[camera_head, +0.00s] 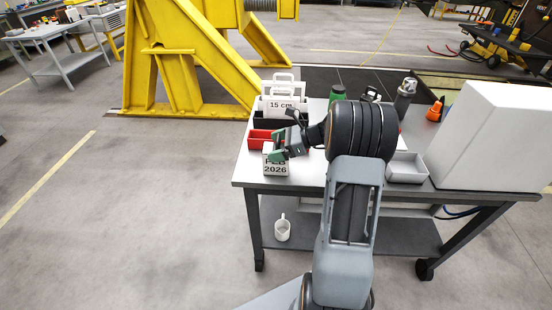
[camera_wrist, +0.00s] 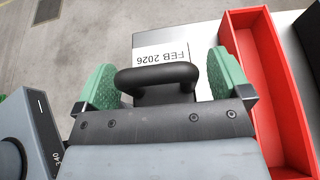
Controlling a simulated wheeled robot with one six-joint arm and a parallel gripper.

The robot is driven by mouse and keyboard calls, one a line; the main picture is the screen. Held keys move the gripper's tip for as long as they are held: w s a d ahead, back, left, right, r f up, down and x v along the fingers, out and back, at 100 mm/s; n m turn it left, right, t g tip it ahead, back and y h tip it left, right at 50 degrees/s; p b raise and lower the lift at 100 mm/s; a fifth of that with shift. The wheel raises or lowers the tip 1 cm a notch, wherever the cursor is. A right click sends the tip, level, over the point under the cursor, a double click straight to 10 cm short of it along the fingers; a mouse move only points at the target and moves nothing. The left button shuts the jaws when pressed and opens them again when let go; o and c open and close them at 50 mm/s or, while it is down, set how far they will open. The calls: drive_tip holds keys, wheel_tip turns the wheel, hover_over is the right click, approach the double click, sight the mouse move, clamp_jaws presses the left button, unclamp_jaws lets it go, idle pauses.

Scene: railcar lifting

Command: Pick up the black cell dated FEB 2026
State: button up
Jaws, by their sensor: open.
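The cell with the white "FEB 2026" label (camera_head: 275,168) stands at the front left of the table, partly hidden by my gripper. In the wrist view its label (camera_wrist: 163,56) reads upside down, and its black loop handle (camera_wrist: 158,74) shows between my green fingers. Most of its body is hidden there. My gripper (camera_head: 281,148) is over the cell's top. In the wrist view my gripper (camera_wrist: 163,80) is open, one finger on each side of the handle, with a visible gap on both sides.
A red bin (camera_wrist: 268,90) lies close beside the right finger. White handled blocks marked "15 cm" (camera_head: 281,104) stand behind it. A grey tray (camera_head: 406,167) and a large white box (camera_head: 492,135) are on the right. A green bottle (camera_head: 337,92) stands at the back.

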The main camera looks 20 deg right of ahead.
clamp_jaws()
drive_tip(key=shift+w+r, duration=0.1)
idle(1.1)
